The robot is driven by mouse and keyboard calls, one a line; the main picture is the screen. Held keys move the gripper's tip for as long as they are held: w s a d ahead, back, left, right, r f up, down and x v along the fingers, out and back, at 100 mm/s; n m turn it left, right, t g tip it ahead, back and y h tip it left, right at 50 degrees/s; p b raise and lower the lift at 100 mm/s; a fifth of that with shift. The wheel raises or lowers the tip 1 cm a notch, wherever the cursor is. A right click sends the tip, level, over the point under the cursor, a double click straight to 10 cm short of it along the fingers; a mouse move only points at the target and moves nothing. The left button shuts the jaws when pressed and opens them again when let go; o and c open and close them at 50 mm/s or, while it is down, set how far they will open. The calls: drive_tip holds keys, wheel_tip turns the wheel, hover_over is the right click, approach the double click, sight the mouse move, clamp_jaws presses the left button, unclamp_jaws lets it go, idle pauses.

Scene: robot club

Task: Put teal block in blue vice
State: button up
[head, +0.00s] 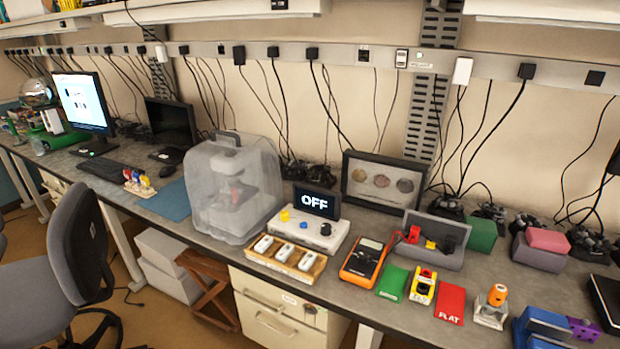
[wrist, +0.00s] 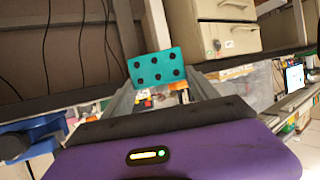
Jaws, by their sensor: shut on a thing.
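The teal block (wrist: 157,67), a flat-faced piece with two rows of dark round dots, is held between the grey fingertips of my gripper (wrist: 158,82) in the wrist view. My gripper is shut on it. Neither the block nor my gripper shows in the head view. The blue vice (head: 542,328) stands on the bench at the bottom right of the head view, partly cut off by the frame edge. A blue body that looks like the vice (wrist: 38,135) shows at the left of the wrist view, apart from the block. Its jaw gap cannot be made out.
A purple dotted piece (head: 583,328) sits beside the vice, with a black box (head: 606,300) to its right. An orange-topped item (head: 493,306) stands left of the vice. A red mat (head: 451,304), yellow device (head: 423,286) and multimeter (head: 362,261) lie further left.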

drive_tip(key=s+a+f+b, duration=0.1)
drive_tip(key=a+f+b, duration=0.2)
drive_tip(key=f, duration=0.3)
drive_tip(key=shift+s+n+y+b, duration=0.2)
drive_tip(key=shift+n+y+b, duration=0.15)
drive_tip(key=shift+b, duration=0.55)
drive_tip(key=shift+r, duration=0.1)
drive_tip(key=shift+d, duration=0.1)
